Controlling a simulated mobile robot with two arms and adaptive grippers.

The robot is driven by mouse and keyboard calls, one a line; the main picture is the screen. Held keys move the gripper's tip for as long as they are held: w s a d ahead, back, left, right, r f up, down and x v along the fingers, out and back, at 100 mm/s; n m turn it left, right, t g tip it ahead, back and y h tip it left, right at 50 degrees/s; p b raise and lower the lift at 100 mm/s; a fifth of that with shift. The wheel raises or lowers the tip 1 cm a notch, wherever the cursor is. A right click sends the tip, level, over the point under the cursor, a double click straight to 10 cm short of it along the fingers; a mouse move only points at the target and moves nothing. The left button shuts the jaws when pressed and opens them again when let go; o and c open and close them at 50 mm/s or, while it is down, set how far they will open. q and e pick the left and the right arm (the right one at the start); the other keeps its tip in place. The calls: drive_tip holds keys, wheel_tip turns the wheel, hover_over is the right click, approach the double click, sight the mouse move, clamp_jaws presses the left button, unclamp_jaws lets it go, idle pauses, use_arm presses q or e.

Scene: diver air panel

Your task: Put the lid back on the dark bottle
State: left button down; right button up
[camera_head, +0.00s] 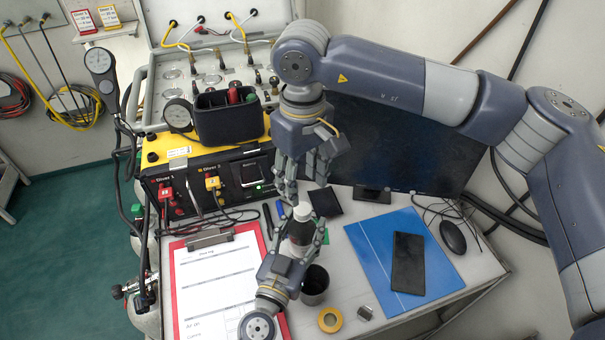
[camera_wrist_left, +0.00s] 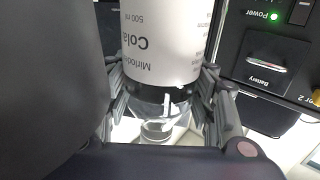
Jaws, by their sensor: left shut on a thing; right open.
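The dark bottle (camera_head: 300,232) stands upright between the fingers of my left gripper (camera_head: 296,242), which is shut on it. In the left wrist view its white label (camera_wrist_left: 165,45) reads "Cola" upside down, and its dark shoulder (camera_wrist_left: 150,98) lies between the fingers. A small white lid-like piece (camera_head: 302,211) shows at the bottle's top; I cannot tell whether it is seated. My right gripper (camera_head: 306,187) is open just above it, fingers pointing down, with nothing visible between them.
A dark cup (camera_head: 315,284), yellow ring (camera_head: 330,320) and small silver piece (camera_head: 365,312) are near the front. A clipboard (camera_head: 215,290) lies left, a blue folder (camera_head: 375,245) with a black phone (camera_head: 408,263) right. The air panel (camera_head: 205,150) and monitor (camera_head: 400,140) stand behind.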

sight(303, 208)
wheel_tip(303, 208, down, 8)
drive_tip(key=shift+r, duration=0.25)
clamp_jaws()
idle(0.3)
